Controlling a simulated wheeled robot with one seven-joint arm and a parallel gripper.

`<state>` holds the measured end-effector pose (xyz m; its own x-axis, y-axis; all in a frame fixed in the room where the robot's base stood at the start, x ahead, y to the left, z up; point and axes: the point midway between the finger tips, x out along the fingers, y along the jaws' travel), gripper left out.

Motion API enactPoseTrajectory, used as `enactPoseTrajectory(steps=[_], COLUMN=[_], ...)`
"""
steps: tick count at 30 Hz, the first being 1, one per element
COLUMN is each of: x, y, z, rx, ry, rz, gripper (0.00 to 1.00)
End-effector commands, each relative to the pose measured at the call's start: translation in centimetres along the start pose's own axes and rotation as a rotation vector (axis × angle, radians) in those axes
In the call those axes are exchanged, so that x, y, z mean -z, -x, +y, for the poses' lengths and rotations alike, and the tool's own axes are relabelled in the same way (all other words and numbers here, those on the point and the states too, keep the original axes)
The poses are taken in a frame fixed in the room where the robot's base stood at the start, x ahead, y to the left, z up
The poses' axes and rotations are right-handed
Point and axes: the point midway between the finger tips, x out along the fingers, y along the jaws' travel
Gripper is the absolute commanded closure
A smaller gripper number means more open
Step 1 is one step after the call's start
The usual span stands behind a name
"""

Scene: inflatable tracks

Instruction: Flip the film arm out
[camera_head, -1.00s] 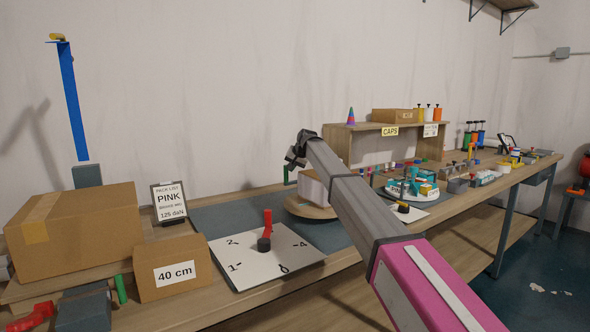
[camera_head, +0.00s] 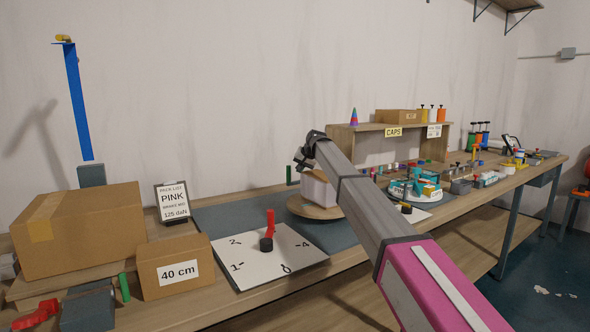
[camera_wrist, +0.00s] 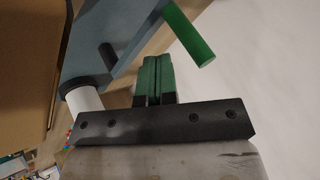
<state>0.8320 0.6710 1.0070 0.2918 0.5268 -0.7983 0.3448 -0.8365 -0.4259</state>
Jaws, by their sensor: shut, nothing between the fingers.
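My gripper (camera_head: 301,160) hangs at the arm's end beside the turntable (camera_head: 312,207) that carries a pale box (camera_head: 318,188). In the wrist view its green-padded fingers (camera_wrist: 155,78) are together with nothing between them. A green upright handle (camera_head: 289,175) stands just left of the gripper; a green rod, probably the same, also shows in the wrist view (camera_wrist: 188,34) ahead and right of the fingers, apart from them. A blue-grey bar (camera_wrist: 110,40) there, perhaps the film arm, carries a dark peg and a white roll (camera_wrist: 84,101). How the bar pivots is hidden.
A white dial board (camera_head: 265,255) with a red pointer lies left of the turntable. Cartons (camera_head: 80,232) stand further left. A wooden shelf (camera_head: 392,140) and several small parts stand to the right. The wall is close behind the bench.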

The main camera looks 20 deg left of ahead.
Motion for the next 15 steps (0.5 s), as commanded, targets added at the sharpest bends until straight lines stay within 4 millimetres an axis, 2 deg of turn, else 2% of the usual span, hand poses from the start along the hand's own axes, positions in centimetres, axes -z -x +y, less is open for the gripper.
enactPoseTrajectory(steps=[1, 9, 15], x=[-0.3, -0.6, -0.7], y=[0.7, 6.5, 9.2], z=[1.1, 0.3, 0.1], rx=[-0.002, -0.003, -0.004], ry=[-0.003, -0.001, -0.001], rz=[0.002, 0.002, 0.001], gripper=[1.0, 1.0, 1.0])
